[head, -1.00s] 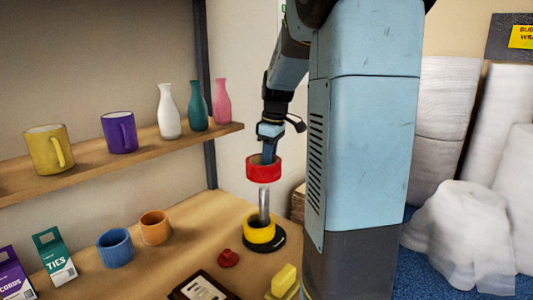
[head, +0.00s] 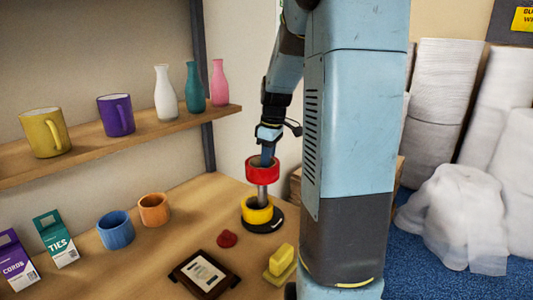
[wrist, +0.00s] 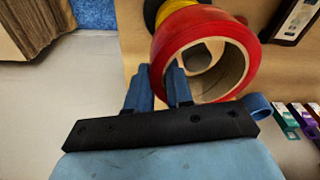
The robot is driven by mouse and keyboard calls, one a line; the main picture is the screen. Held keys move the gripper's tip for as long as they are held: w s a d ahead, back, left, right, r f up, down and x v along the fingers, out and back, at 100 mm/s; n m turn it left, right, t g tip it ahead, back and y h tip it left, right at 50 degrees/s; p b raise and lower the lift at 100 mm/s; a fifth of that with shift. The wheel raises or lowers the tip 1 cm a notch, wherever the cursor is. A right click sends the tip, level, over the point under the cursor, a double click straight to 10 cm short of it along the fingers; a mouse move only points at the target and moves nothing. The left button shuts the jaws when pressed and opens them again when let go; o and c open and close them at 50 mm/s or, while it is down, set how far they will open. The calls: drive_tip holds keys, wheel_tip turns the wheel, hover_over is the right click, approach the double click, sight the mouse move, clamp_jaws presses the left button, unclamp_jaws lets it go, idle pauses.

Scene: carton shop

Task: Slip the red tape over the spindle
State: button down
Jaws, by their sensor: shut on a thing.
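The red tape (head: 263,175) is a thick ring with a brown core, held roughly level in the head view. My gripper (head: 267,158) is shut on its wall; in the wrist view, my gripper (wrist: 160,88) has one finger inside the red tape (wrist: 168,38) and one outside. The spindle (head: 262,194) is a grey upright post directly below the tape. A yellow tape (head: 257,215) sits around the spindle's foot on a black base (head: 272,226).
A red knob-like thing (head: 227,239), a framed plaque (head: 204,276) and a yellow block (head: 281,260) stand near the spindle. Blue (head: 116,230) and orange (head: 154,210) cups are to the left. A shelf (head: 95,142) carries mugs and vases. Bare worktop lies behind the spindle.

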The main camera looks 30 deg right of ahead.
drive_tip(key=shift+f, duration=3.8)
drive_tip(key=shift+s+f, duration=0.25)
drive_tip(key=shift+f, duration=0.25)
drive_tip(key=shift+s+f, duration=0.25)
drive_tip(key=shift+f, duration=0.2)
drive_tip(key=c, duration=1)
unclamp_jaws()
drive_tip(key=shift+o, duration=0.3)
drive_tip(key=shift+w+r, duration=0.5)
drive_tip(key=shift+r, duration=0.2)
drive_tip(key=shift+w+r, duration=0.15)
drive_tip(key=shift+r, duration=4)
